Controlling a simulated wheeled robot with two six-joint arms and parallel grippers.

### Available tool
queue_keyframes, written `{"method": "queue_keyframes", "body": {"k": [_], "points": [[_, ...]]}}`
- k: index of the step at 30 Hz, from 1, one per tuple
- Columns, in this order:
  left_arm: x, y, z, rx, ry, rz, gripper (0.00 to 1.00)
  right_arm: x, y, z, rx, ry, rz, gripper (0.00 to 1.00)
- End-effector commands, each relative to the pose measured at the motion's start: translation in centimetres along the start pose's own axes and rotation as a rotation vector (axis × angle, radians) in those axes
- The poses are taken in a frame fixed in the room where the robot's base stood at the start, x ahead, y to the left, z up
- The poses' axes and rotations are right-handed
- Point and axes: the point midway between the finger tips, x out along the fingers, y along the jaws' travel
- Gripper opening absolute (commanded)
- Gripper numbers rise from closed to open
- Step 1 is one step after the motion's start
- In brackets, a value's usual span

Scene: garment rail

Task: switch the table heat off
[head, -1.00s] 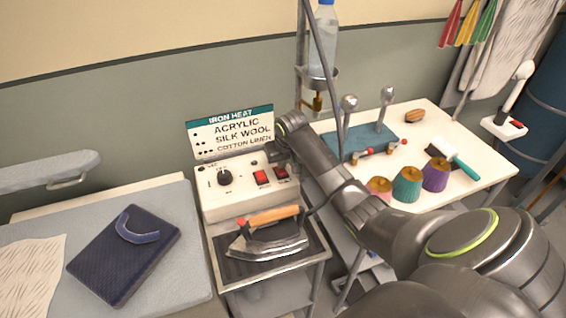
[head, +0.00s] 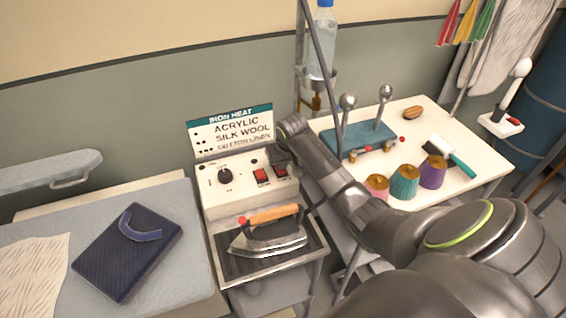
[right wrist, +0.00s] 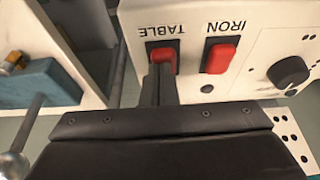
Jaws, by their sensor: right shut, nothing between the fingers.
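The control box (head: 225,195) stands against the wall with a dial and two red rocker switches on its front. In the right wrist view the labels show upside down: the TABLE switch (right wrist: 162,57) and the IRON switch (right wrist: 219,57) beside it. My right gripper (right wrist: 160,70) is shut and empty, its fingertips at the TABLE switch and covering part of it. I cannot tell if they press it, or which way the rocker is tipped. In the head view my right gripper (head: 279,160) is just above that switch. My left gripper is not in view.
An iron (head: 268,240) rests on the plate in front of the box. A white table (head: 430,115) with thread cones and a brush is at right. A sign (head: 230,130) stands behind the box.

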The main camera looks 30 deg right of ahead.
Motion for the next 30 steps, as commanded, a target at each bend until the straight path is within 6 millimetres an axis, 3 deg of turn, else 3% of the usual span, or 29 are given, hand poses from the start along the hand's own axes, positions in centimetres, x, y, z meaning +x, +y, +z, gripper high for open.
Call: {"method": "queue_keyframes", "body": {"k": [12,14,24,30], "points": [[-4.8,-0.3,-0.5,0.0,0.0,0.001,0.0,-4.1,0.3,-2.4,-0.001,0.0,0.0,0.0],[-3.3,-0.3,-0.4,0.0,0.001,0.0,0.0,-4.8,0.3,-2.6,-0.002,0.007,0.001,0.0],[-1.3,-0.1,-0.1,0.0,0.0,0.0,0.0,-11.3,0.3,-4.1,-0.001,0.004,0.001,0.0],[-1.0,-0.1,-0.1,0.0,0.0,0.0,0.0,-12.9,0.3,-4.3,0.0,0.0,0.0,0.0]]}}
